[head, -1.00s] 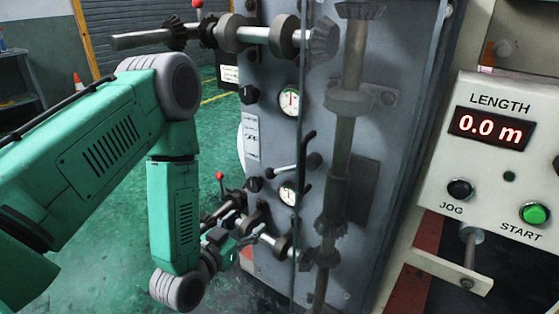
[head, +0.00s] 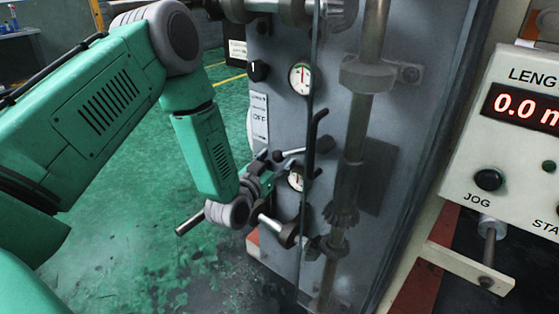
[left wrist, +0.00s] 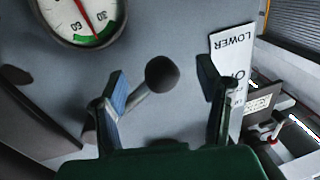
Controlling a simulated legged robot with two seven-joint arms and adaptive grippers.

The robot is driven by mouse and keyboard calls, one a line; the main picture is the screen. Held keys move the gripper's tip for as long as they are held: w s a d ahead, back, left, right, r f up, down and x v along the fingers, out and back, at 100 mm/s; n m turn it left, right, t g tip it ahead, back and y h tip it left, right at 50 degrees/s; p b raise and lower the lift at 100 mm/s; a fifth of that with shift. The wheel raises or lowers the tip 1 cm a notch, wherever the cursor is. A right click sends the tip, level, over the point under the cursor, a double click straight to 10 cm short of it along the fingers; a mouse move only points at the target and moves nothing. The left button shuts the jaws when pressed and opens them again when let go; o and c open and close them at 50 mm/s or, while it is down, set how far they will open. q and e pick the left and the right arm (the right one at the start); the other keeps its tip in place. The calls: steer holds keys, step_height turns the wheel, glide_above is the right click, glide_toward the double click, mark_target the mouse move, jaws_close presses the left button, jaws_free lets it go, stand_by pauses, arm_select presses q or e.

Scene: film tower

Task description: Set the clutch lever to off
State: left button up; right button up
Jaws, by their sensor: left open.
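The clutch lever (left wrist: 160,76) shows in the left wrist view as a grey rod with a dark ball knob. Its knob is between my left gripper's two fingers, and I see no contact. In the head view the rod of a lever (head: 306,152) shows beside the gripper; its knob end is hidden there. My left gripper (left wrist: 163,100) is open. In the head view my left gripper (head: 268,163) is at the grey panel, below the white label. My right gripper is out of view.
The grey panel (head: 278,75) carries gauges (head: 300,77), a vertical shaft (head: 355,130) with gears, and a lower shaft (head: 272,228) close to my left wrist. A control box (head: 510,150) stands at the right. Green floor (head: 120,215) is open at the left.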

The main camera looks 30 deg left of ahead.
arm_select(q)
steer(key=shift+w+d, duration=0.1)
steer(key=shift+w, duration=0.4)
steer(key=shift+w+d+r, duration=0.15)
steer(key=shift+w, duration=0.2)
steer(key=shift+a, duration=0.2)
jaws_close()
